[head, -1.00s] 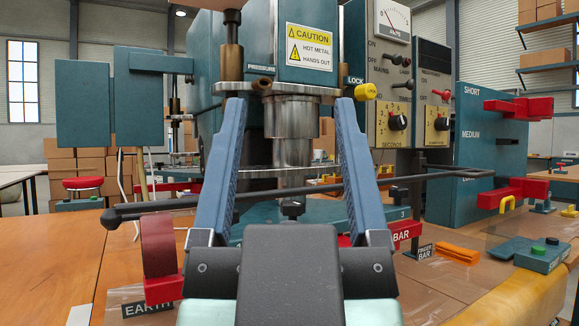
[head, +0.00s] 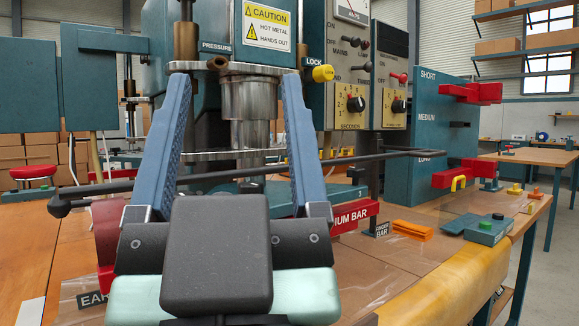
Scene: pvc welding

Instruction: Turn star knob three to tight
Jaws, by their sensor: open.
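My gripper (head: 235,80) points away from me, its two blue fingers wide apart with nothing between them. In this view the fingers stand in front of the machine's metal column (head: 248,98). I cannot tell their depth from it. A small dark knob (head: 354,174) shows to the right of the right finger, near a white "3" label (head: 362,192) on the teal base. I cannot tell whether it is star knob three or how tight it is. The gripper is apart from it in the picture. My gripper's body hides part of the bench and base.
A yellow LOCK knob (head: 323,73) sticks out at the upper right. The red medium bar (head: 354,217), orange pieces (head: 412,229) and a teal button box (head: 488,230) lie on the bench at right.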

